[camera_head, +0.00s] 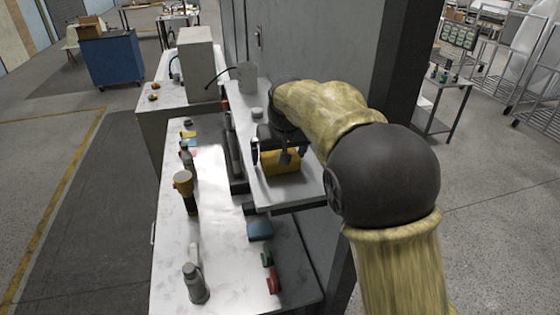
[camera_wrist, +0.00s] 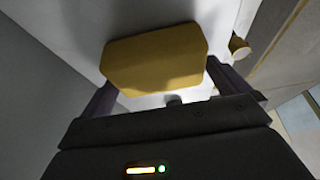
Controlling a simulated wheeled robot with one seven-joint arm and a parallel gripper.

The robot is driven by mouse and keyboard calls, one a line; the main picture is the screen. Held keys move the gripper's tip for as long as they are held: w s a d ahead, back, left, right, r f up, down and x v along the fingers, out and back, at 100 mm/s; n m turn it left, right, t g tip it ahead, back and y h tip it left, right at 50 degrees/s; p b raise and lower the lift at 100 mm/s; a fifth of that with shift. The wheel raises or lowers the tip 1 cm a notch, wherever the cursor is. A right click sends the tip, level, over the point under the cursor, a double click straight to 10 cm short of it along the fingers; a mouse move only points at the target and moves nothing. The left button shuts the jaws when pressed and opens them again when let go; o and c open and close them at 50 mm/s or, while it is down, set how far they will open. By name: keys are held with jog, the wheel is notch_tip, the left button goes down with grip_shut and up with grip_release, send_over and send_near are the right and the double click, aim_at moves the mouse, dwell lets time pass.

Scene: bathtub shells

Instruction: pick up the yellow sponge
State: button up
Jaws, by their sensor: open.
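The yellow sponge (camera_head: 282,162) lies on a raised pale shelf (camera_head: 262,192) on the right side of the bench. My gripper (camera_head: 272,150) is above it, with its fingers pointing down near the sponge. In the wrist view the sponge (camera_wrist: 155,58) fills the upper middle, ahead of the open fingers (camera_wrist: 160,80). I cannot tell from these views whether a finger touches the sponge. The arm hides part of the shelf's right side.
On the shelf's far end stand a small cylinder (camera_head: 257,113) and a grey container (camera_head: 247,76). A dark column (camera_head: 400,70) rises to the right.

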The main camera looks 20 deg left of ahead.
aim_at(278, 153)
jog(key=c, duration=0.9)
jog(key=shift+r, duration=0.1)
jog(key=shift+s+a+r+b, duration=0.1)
jog(key=shift+a+r+b, duration=0.1)
jog(key=shift+b, duration=0.35)
notch_tip(278, 153, up, 7)
jog(key=shift+f+b, duration=0.15)
jog(key=shift+b, duration=0.35)
jog(key=shift+s+a+f+b, duration=0.1)
jog(key=shift+s+a+b, duration=0.15)
jog(key=shift+s+a, duration=2)
jog(key=shift+s+a+r+b, duration=0.2)
jog(key=shift+s+a, duration=1)
jog(key=shift+a, duration=2.1)
jog(key=shift+s+a+f+b, duration=0.25)
jog(key=shift+s+a, duration=1.45)
jog(key=shift+a, duration=1.1)
